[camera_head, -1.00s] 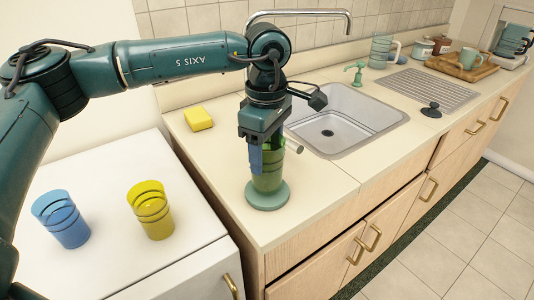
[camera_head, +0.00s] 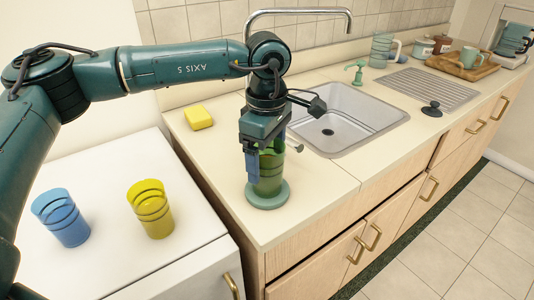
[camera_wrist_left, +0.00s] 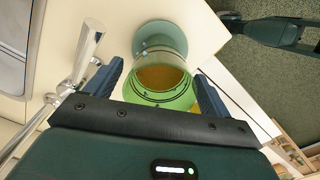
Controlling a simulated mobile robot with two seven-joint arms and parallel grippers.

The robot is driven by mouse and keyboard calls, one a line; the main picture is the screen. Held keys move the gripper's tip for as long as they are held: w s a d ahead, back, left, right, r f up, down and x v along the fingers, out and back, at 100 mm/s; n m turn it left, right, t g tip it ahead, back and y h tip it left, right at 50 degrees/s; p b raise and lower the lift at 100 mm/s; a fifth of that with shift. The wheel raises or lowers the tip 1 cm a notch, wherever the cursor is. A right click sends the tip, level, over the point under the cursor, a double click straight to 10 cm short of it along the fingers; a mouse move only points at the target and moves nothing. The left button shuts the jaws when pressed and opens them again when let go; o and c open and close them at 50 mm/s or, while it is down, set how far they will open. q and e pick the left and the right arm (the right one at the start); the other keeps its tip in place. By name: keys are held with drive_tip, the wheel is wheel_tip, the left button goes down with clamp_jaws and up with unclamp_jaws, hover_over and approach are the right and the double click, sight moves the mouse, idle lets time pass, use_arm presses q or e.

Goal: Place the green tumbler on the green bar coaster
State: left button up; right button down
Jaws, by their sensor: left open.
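The green tumbler (camera_head: 268,176) stands upright on the green bar coaster (camera_head: 268,200), on the counter near its front left corner. In the left wrist view the tumbler (camera_wrist_left: 160,88) shows its open rim toward the camera, with the coaster (camera_wrist_left: 160,34) beyond it. My left gripper (camera_head: 266,172) is above and around the tumbler's upper part. Its two blue fingers are spread, one on each side, and in the left wrist view the gripper (camera_wrist_left: 158,80) shows gaps between fingers and tumbler. My right gripper is not in view.
A blue tumbler (camera_head: 62,217) and a yellow tumbler (camera_head: 151,208) stand on the white cabinet top at left. A yellow sponge (camera_head: 198,118) lies behind the gripper. The sink (camera_head: 345,122) and its faucet (camera_head: 300,12) are to the right.

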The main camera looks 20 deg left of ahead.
use_arm(q)
drive_tip(key=shift+r, duration=0.35)
wheel_tip(320, 180, up, 12)
drive_tip(key=shift+f, duration=0.15)
drive_tip(key=shift+s+f, duration=0.1)
